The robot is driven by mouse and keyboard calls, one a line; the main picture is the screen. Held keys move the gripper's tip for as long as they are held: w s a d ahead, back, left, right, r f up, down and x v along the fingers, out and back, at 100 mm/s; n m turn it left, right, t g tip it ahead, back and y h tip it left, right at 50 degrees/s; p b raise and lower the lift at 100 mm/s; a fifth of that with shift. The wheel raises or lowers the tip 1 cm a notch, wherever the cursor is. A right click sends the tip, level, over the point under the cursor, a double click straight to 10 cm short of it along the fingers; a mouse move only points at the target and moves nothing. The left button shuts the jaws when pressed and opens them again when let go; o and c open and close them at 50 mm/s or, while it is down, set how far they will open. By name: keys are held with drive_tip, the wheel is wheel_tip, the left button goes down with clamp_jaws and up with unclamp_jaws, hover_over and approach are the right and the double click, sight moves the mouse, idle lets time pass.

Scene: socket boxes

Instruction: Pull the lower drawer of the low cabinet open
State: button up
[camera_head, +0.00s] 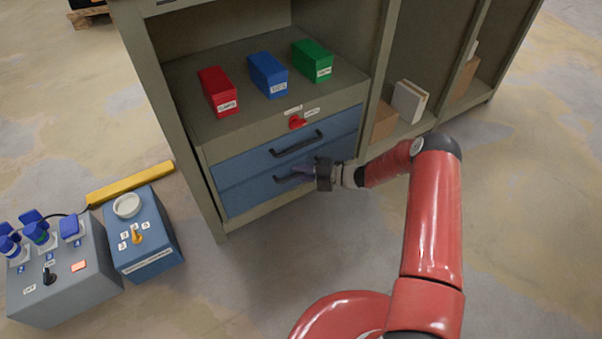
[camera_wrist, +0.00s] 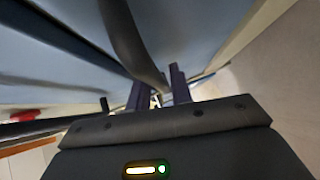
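The low cabinet (camera_head: 232,134) has two blue drawers, one above the other. The lower drawer (camera_head: 247,195) looks flush with the cabinet front, with a dark bar handle (camera_head: 283,179). My gripper (camera_head: 304,173) reaches it from the right and hides the handle's right part. In the wrist view, the dark handle (camera_wrist: 130,40) runs down between my two fingers (camera_wrist: 160,88), which are close together on either side of it. The gripper looks shut on the handle. The upper drawer (camera_head: 240,163) is closed, with its own dark handle (camera_head: 297,143).
A red knob (camera_head: 297,121) sits above the drawers. Red (camera_head: 218,92), blue (camera_head: 268,75) and green (camera_head: 313,61) boxes stand on the cabinet shelf. A grey control box (camera_head: 65,275) and a blue box (camera_head: 150,255) stand at left. The floor before the drawers is clear.

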clamp_jaws()
idle(0.3)
drive_tip(key=s+d+p, duration=0.3)
drive_tip(key=s+d, duration=0.5)
drive_tip(key=s, duration=0.5)
drive_tip(key=s+d+p, duration=0.3)
drive_tip(key=s+d, duration=0.6)
drive_tip(key=s, duration=0.4)
drive_tip(key=shift+d, duration=0.2)
unclamp_jaws()
drive_tip(key=v, duration=0.8)
